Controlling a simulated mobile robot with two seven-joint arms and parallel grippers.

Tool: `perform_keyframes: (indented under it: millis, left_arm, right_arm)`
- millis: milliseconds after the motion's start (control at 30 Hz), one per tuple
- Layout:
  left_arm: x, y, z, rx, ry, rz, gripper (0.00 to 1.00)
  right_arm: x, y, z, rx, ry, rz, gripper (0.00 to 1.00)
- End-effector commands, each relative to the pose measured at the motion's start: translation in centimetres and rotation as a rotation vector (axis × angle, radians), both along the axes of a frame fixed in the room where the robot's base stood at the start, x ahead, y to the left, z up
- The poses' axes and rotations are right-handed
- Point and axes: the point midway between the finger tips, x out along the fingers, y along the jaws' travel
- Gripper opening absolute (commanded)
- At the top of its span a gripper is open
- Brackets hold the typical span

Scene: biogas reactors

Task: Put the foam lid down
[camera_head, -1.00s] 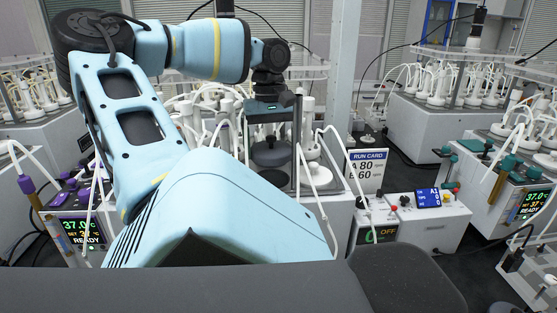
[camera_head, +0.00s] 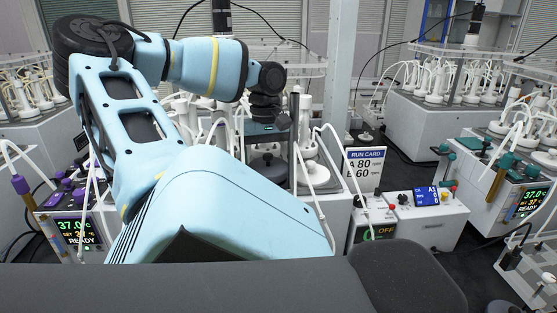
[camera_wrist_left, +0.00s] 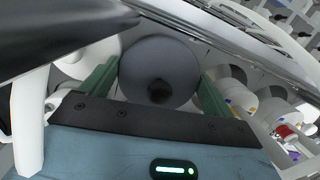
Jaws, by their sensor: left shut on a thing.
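In the head view the lid (camera_head: 267,166) hangs level just below my left gripper (camera_head: 266,146), among the white vessels of the middle reactor bench. What lies directly under the lid is hidden, so I cannot tell whether it touches anything. My right gripper is not in view.
A dark upright post (camera_head: 294,135) stands close to the right of the lid, with a white vessel (camera_head: 312,165) and pale tubes beside it. A run card (camera_head: 364,168) and a control box (camera_head: 430,215) stand further right. Reactor bottles crowd the left.

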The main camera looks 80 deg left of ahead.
Motion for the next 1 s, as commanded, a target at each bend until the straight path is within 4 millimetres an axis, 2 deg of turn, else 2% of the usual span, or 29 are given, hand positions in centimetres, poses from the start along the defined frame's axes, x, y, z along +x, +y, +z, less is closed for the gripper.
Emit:
perform_keyframes:
  millis: [167, 200, 300, 533, 633, 1000]
  left_arm:
    - [0.0, 0.0, -0.3, 0.000, 0.000, 0.000, 0.66]
    - [0.0, 0.0, -0.3, 0.000, 0.001, 0.000, 0.89]
    - [0.0, 0.0, -0.3, 0.000, 0.000, 0.000, 1.00]
    - [0.0, 0.0, -0.2, 0.000, 0.000, 0.000, 1.00]
    - [0.0, 0.1, 0.5, 0.002, -0.001, 0.001, 1.00]
    - [-0.1, 0.7, 6.2, 0.003, 0.000, 0.001, 1.00]
  right_arm:
    - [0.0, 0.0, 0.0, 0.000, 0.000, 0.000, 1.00]
    - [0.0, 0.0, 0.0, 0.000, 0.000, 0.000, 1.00]
    - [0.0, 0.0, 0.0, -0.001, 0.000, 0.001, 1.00]
    - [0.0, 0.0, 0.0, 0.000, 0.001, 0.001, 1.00]
    - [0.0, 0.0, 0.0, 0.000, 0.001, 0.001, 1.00]
    - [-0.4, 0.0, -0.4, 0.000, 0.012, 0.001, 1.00]
